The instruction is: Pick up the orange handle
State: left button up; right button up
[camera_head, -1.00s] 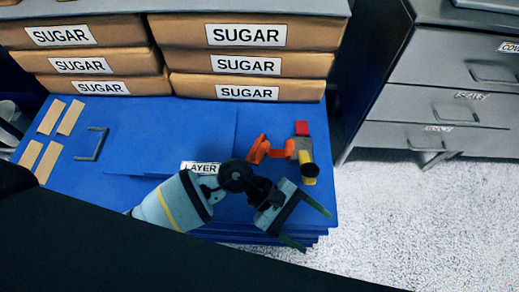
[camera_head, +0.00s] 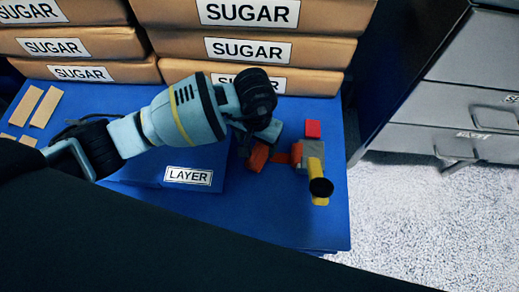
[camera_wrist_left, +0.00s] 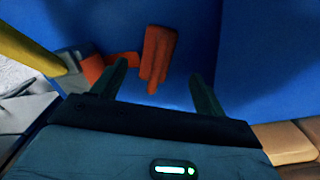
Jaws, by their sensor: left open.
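The orange handle (camera_head: 258,158) sits on the blue surface, attached or close to a small grey block (camera_head: 310,153) with a yellow tube (camera_head: 318,175) and a red piece (camera_head: 313,129). My left gripper (camera_head: 246,147) is above and beside the handle and partly covers it in the head view. In the left wrist view the gripper (camera_wrist_left: 158,75) is open and points down, with the orange handle (camera_wrist_left: 158,52) lying between and just beyond its fingertips. Nothing is held. Contact with the handle cannot be told. My right gripper is not in view.
Stacked brown sugar bags (camera_head: 267,13) stand at the back. A blue box marked LAYER (camera_head: 188,176) sits left of the handle. Several tan strips (camera_head: 46,106) lie at the far left. Grey drawers (camera_head: 405,142) stand at the right. The blue surface in front of the handle is clear.

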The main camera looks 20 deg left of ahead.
aim_at(257, 148)
pick_arm(q)
jog(key=shift+f, duration=1.1)
jog(key=shift+d+f+b, duration=0.15)
jog(key=shift+f+b, duration=0.8)
jog(key=shift+f, duration=1.45)
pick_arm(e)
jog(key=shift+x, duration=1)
pick_arm(q)
jog(key=shift+c, duration=0.2)
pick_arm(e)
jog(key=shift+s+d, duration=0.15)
